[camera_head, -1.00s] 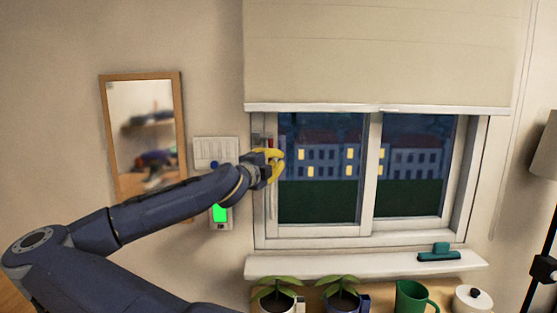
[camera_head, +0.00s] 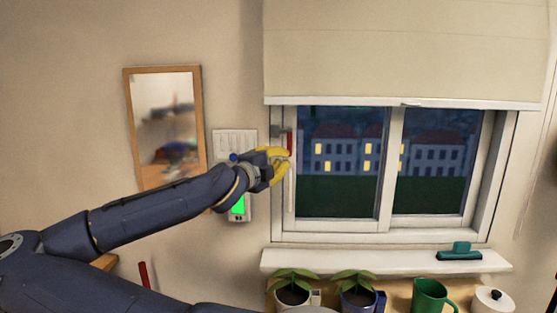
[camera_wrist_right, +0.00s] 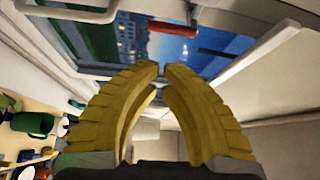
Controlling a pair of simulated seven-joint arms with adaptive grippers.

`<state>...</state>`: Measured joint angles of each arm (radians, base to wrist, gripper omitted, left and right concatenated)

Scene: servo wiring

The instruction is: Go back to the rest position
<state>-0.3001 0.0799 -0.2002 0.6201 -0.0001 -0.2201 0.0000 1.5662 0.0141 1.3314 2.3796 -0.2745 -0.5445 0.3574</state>
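My right gripper (camera_head: 288,160) has yellow fingers and is in front of the left side of the window frame. In the right wrist view its fingers (camera_wrist_right: 162,68) bow outward and their tips come nearly together, with nothing seen between them. A red handle piece (camera_head: 290,143) on the window frame shows just above the fingers. It also shows in the right wrist view (camera_wrist_right: 172,28), beyond the fingertips and apart from them. My left gripper is not in view.
The window (camera_head: 340,165) looks closed, under a lowered blind (camera_head: 400,50). A sill (camera_head: 380,261) bears a teal tool (camera_head: 460,252). A mirror (camera_head: 165,120) and a green-lit box (camera_head: 238,206) hang left.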

